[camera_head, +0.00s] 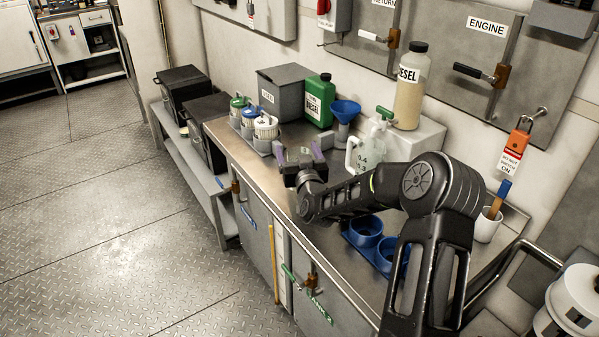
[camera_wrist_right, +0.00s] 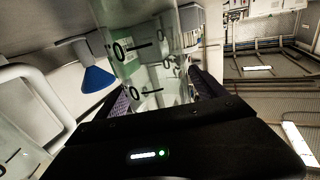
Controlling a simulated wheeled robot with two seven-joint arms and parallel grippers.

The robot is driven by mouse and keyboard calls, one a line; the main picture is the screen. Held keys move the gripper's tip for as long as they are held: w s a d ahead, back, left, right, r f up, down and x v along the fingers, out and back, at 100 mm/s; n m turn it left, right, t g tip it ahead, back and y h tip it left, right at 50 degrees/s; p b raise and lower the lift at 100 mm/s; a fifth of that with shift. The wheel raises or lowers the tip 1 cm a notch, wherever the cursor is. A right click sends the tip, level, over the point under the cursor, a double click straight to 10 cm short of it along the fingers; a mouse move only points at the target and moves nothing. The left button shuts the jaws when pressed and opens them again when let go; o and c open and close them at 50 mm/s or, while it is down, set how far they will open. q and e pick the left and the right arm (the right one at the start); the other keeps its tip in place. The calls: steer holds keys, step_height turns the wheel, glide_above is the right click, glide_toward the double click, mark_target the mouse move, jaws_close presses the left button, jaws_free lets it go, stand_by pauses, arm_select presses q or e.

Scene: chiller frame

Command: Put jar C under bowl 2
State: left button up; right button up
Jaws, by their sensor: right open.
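Several small jars or canisters stand in a row at the counter's left end: one green-topped (camera_head: 237,103), one blue-topped (camera_head: 250,113), one white-topped (camera_head: 266,127). I cannot read letters on them, so I cannot tell which is jar C. Two blue bowls (camera_head: 366,226) sit in a blue holder near the front edge, partly hidden by my right arm; no numbers are legible. My right gripper (camera_head: 300,156) is open above the counter, right of the white-topped jar. In the wrist view, clear graduated plastic (camera_wrist_right: 150,65) shows beyond the fingers; I cannot tell whether it lies between them. My left gripper is out of view.
A diesel bottle (camera_head: 410,88) stands on a white box. A white cup (camera_head: 487,225) is at right.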

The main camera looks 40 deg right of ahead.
steer(key=shift+c, duration=0.3)
jaws_close()
stand_by(0.6)
